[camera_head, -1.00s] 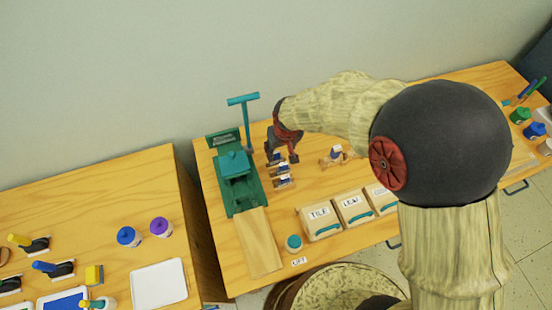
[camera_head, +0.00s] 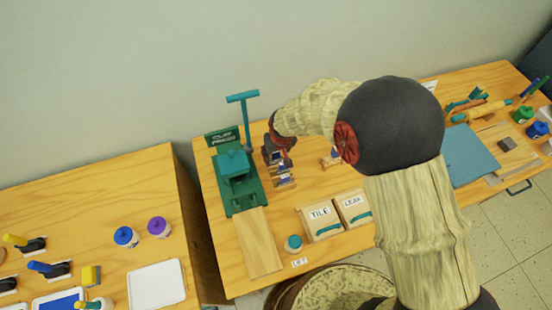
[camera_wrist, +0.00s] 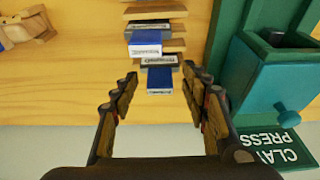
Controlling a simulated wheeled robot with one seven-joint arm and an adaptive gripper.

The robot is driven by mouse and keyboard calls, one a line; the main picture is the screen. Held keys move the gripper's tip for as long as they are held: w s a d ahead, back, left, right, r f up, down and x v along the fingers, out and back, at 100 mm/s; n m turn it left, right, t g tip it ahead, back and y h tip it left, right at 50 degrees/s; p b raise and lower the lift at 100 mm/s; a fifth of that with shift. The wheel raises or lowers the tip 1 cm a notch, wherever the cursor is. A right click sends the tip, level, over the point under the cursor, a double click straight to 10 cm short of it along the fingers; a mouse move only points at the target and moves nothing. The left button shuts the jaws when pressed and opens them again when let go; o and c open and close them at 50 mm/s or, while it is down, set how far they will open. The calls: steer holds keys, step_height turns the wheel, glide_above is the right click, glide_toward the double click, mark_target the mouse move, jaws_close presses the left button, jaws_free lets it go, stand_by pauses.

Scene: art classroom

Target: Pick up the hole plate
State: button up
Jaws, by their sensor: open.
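The same row shows in the head view (camera_head: 285,181), partly hidden by my gripper. My gripper (camera_wrist: 160,90) is open, one finger on each side of the nearest blue end. Nothing is visibly held, and I cannot tell whether the fingers touch it. In the head view my gripper (camera_head: 278,160) is over the back end of the row.
The green clay press (camera_head: 236,170) stands close left of the row, at the right in the wrist view (camera_wrist: 275,85). Its teal lever (camera_head: 243,98) rises behind. The TILE box (camera_head: 320,220) and LEAF box (camera_head: 353,207) sit in front. A small wooden item (camera_head: 330,158) lies to the right.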

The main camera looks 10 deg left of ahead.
steer(key=shift+c, duration=1.1)
jaws_close()
